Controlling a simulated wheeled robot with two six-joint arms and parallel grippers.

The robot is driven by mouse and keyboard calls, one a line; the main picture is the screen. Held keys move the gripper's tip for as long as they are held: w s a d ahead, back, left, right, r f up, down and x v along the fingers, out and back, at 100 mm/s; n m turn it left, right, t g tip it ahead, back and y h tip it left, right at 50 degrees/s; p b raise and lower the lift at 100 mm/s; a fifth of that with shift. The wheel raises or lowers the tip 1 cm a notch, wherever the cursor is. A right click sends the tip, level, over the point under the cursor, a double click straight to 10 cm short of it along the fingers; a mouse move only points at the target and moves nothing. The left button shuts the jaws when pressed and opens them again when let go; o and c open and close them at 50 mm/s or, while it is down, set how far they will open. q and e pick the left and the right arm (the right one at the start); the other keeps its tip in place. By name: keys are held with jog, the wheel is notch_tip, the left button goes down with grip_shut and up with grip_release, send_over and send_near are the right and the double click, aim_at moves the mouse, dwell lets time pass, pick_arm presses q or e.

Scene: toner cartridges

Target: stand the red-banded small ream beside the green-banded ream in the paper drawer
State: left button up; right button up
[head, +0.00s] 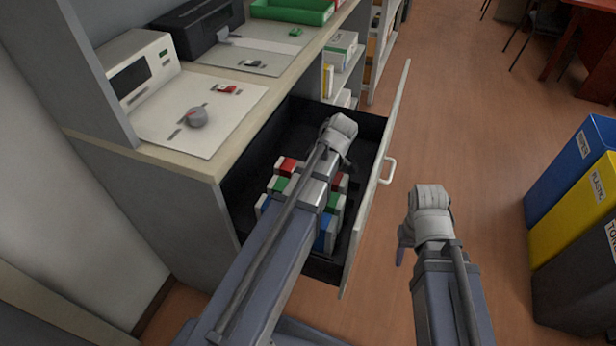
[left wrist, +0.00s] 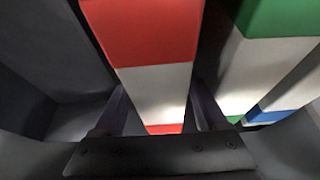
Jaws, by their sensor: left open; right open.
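The red-banded ream (head: 287,166) is in the open paper drawer (head: 258,190), at the far end of a row. The green-banded ream (head: 280,184) is nearer, beside it. My left arm covers the middle of the row and hides its gripper in the head view. In the left wrist view, my left gripper (left wrist: 158,112) is open, with its fingers on either side of the red-banded ream (left wrist: 150,35). Contact cannot be told. The green-banded ream (left wrist: 285,18) is to its right. My right gripper (head: 404,244) is open and empty, outside the drawer.
A blue-banded ream (head: 325,236) lies at the near end of the row. The drawer front (head: 378,170) stands out over the floor. The counter (head: 225,160) holds devices and a green tray (head: 292,10). Recycling bins (head: 578,170) stand at the right. The far drawer end looks free.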

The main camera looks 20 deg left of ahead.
pick_arm(q)
jog(key=p+v, duration=0.7)
jog(key=shift+d+r, duration=0.15)
jog(key=shift+r, duration=0.15)
jog(key=shift+f, duration=0.1)
